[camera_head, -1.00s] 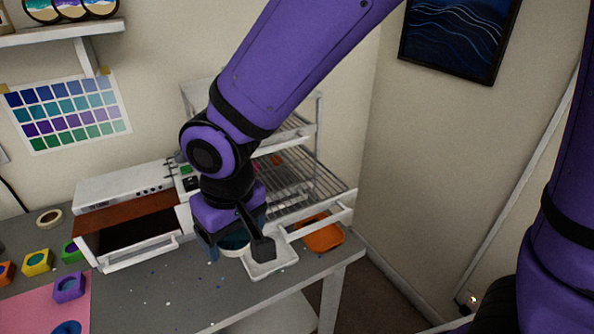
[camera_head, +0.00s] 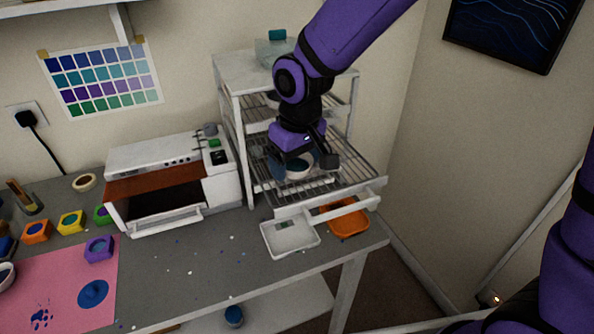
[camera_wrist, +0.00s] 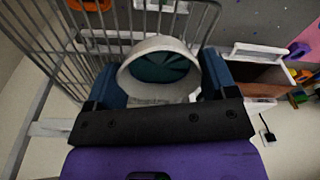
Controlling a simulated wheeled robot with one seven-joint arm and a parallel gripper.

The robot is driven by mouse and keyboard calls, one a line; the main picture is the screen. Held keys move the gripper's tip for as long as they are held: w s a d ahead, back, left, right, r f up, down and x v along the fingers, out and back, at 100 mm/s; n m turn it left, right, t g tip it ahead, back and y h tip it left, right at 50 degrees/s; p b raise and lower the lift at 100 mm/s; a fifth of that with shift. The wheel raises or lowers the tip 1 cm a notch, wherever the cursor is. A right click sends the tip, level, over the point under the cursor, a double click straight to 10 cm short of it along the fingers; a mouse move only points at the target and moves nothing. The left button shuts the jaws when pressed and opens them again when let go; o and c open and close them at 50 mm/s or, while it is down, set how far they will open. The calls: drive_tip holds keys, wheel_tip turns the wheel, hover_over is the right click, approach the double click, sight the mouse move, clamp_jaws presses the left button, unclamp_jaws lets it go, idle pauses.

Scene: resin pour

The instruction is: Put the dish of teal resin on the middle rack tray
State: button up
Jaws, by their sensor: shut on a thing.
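The dish of teal resin (camera_head: 298,173) is a round white bowl. In the wrist view the dish (camera_wrist: 190,62) shows dark teal resin inside. My gripper (camera_head: 301,163) is shut on it, with one blue finger at each side of the rim. The middle rack tray (camera_head: 352,178) is a wire shelf slid out from the white rack, with a pale front rail. The dish is over this tray, towards its left half. I cannot tell whether its base touches the wires. In the wrist view the tray's wires (camera_wrist: 62,52) run beside and beyond the dish.
A white shallow tray (camera_head: 270,240) and an orange tray (camera_head: 356,222) lie below the rack's front. An oven with its door open (camera_head: 170,222) stands left of the rack. Rack posts (camera_head: 240,150) and an upper shelf stand close around my gripper. The bench front is mostly clear.

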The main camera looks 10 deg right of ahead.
sight(297, 169)
drive_tip(key=shift+w+d+f, duration=0.1)
drive_tip(key=shift+w+d, duration=0.15)
drive_tip(key=shift+w, duration=0.2)
drive_tip(key=shift+f, duration=1.7)
drive_tip(key=shift+f, duration=0.1)
drive_tip(key=o, duration=0.9)
drive_tip(key=shift+c, duration=0.2)
wheel_tip(297, 169, up, 12)
drive_tip(key=s, duration=0.1)
drive_tip(key=shift+s+d, duration=0.15)
drive_tip(key=shift+d, duration=0.2)
drive_tip(key=shift+d, duration=0.1)
